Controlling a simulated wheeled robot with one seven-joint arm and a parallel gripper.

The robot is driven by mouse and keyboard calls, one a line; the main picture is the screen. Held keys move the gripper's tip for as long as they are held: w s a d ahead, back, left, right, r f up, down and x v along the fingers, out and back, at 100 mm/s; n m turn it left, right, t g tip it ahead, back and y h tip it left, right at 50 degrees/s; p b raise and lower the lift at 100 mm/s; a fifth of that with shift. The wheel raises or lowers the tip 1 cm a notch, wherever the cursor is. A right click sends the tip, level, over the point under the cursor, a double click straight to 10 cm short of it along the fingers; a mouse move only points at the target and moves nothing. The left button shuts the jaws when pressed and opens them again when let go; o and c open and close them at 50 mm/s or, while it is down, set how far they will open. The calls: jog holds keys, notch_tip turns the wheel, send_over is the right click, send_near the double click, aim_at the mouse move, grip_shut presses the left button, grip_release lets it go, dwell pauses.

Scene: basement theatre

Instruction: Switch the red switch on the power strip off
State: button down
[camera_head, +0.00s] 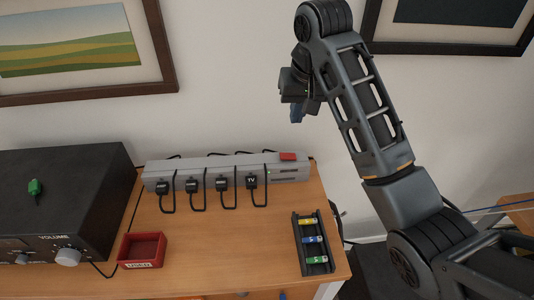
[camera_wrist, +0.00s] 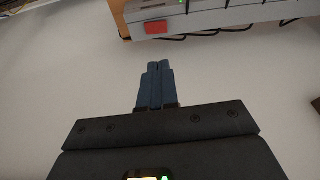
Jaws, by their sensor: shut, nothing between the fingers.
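The grey power strip (camera_head: 228,172) lies along the back of the wooden desk in the head view, with several black plugs in it, one marked TV. Its red switch (camera_head: 288,157) is on the top at the right end. In the wrist view the red switch (camera_wrist: 156,27) shows near the top edge, on the grey strip (camera_wrist: 205,20). I cannot tell the switch's position. My gripper (camera_head: 296,114) is above and behind the strip's right end, near the wall, pointing down. In the wrist view its blue fingers (camera_wrist: 158,72) are shut together and empty, apart from the switch.
A black amplifier (camera_head: 60,195) with a green item on top stands at the left. A red box (camera_head: 142,250) and a black tray (camera_head: 312,243) with several coloured pieces lie on the desk (camera_head: 235,250). Plug cords hang before the strip. Framed pictures hang on the wall.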

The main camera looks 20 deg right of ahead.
jog(key=shift+a, duration=0.1)
dwell(0.3)
send_near(284, 157)
jog(key=x, duration=0.5)
jog(key=shift+w+d+p, duration=0.25)
jog(key=shift+w+p, duration=0.05)
jog(key=shift+a+f, duration=0.1)
jog(key=shift+f, duration=0.65)
